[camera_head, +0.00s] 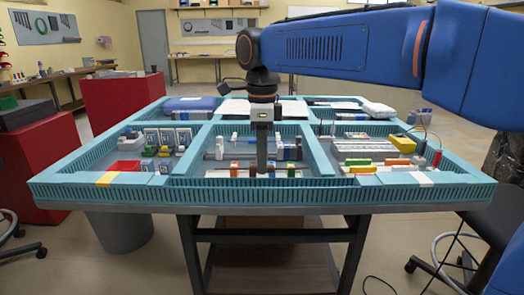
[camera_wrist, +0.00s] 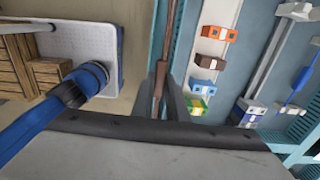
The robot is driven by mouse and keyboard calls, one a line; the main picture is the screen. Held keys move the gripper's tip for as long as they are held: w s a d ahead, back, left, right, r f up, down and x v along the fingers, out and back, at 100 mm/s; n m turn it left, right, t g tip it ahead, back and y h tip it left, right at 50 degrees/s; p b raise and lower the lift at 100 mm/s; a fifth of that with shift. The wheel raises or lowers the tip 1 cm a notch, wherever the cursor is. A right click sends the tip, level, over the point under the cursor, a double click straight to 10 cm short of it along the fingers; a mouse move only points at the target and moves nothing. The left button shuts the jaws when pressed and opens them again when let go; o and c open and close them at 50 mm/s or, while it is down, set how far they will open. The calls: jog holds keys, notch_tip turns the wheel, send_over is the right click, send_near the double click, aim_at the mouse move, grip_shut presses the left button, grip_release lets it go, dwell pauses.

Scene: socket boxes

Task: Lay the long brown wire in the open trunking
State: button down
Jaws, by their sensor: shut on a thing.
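My gripper (camera_head: 262,168) points down over the front middle of the table. In the wrist view my gripper (camera_wrist: 162,88) is shut on the long brown wire (camera_wrist: 171,30), which runs away from the fingers towards the top edge. I cannot tell whether the wire touches the trunking. The wire does not show clearly in the head view.
Orange, brown and other terminal blocks (camera_wrist: 216,35) sit on a white rail right of the wire.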

aim_at(262, 182)
jog(key=shift+f, duration=3.5)
jog(key=c, duration=1.7)
grip_release()
jog(key=shift+o, duration=0.2)
jog(key=shift+r, duration=4.5)
